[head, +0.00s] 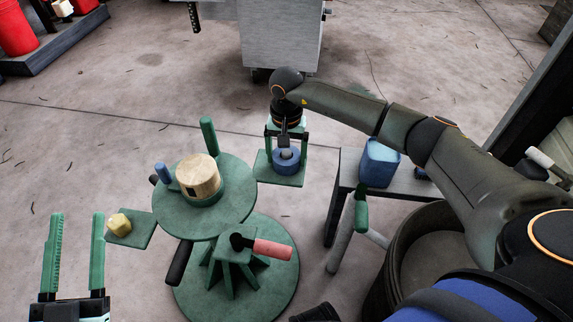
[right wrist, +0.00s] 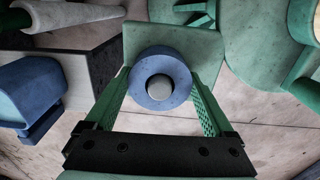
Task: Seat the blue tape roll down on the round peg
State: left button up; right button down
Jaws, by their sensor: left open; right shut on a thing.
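The blue tape roll (head: 278,165) is at the green square plate (head: 264,174) on the right side of the caddy. The round grey peg (head: 287,154) shows inside its hole, and the right wrist view also shows the peg's top (right wrist: 159,89) ringed by the roll (right wrist: 146,74). My right gripper (head: 286,160) points down and is shut on the roll, one green finger on each side. I cannot tell whether the roll's underside touches the plate. My left gripper (head: 77,216) is open and empty at the lower left.
The round green caddy top (head: 235,185) carries a tan wooden cylinder (head: 199,175) and an upright green handle (head: 209,136). A yellow block (head: 120,224) sits on a left side plate. A hammer with a red handle (head: 272,249) is at the front. A grey bench (head: 345,171) with a blue container (head: 379,163) stands right.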

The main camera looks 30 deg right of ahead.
jog(key=shift+f, duration=0.1)
grip_release()
notch_tip(320, 180, up, 12)
jog(key=p, duration=0.3)
jog(key=shift+r, duration=0.25)
dwell(0.3)
